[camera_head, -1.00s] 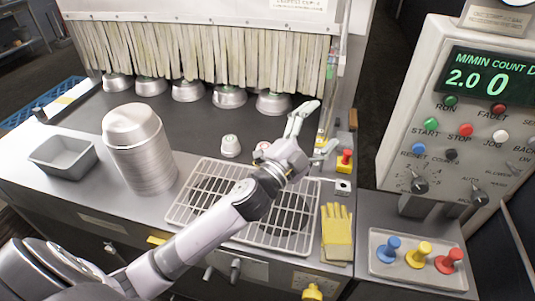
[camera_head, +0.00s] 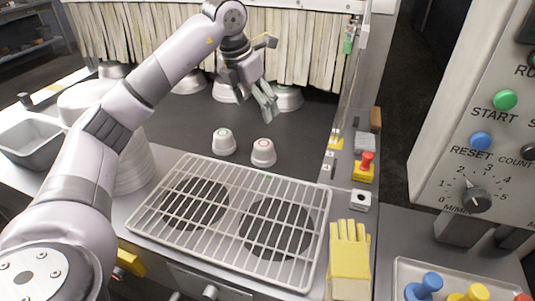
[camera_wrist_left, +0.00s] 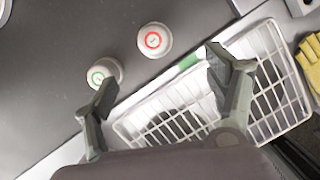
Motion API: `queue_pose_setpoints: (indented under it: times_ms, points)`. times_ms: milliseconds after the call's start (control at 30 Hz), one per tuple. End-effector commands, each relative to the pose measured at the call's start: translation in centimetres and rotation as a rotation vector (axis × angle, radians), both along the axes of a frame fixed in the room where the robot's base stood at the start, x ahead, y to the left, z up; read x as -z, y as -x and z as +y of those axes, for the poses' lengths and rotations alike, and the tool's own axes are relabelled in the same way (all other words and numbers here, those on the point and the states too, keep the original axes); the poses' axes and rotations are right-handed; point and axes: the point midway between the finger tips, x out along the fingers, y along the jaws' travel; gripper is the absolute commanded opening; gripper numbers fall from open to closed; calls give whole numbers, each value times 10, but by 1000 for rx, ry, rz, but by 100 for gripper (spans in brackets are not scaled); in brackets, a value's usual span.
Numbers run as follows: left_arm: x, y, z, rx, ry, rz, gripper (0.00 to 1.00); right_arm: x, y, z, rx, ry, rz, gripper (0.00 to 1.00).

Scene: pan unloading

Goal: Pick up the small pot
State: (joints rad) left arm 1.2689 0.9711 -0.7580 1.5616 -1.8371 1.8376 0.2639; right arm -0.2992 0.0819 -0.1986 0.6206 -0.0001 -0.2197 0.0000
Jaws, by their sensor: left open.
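Two small white pots stand on the dark belt behind the wire rack. The green-marked small pot (camera_head: 223,142) is on the left and the red-marked small pot (camera_head: 263,152) is on the right. The wrist view shows the green-marked one (camera_wrist_left: 106,72) partly behind a finger and the red-marked one (camera_wrist_left: 154,40) in full. My left gripper (camera_head: 262,98) is open and empty, above the belt and behind the pots in the head view. Its spread fingers (camera_wrist_left: 160,67) touch neither pot as far as I can tell. My right gripper is not in view.
The wire rack (camera_head: 326,205) lies in front of the pots, with yellow gloves (camera_head: 348,262) to its right. Larger metal pots (camera_head: 288,98) line the strip curtain (camera_head: 300,60). A stack of pans (camera_head: 130,172) and a grey tin (camera_head: 32,140) are at left, partly behind my arm.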

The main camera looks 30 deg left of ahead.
Motion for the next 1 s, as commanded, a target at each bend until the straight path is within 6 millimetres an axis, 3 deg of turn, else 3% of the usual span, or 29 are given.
queue_pose_setpoints:
  times_ms: [167,600,867,1000]
  points:
    - [17,0,11,-24,-29,22,78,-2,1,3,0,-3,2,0]
    - [102,-24,5,-21,-24,18,78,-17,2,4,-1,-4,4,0]
    - [120,-30,4,-19,-25,16,78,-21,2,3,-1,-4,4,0]
    - [138,-35,4,-21,-24,19,78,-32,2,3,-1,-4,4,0]
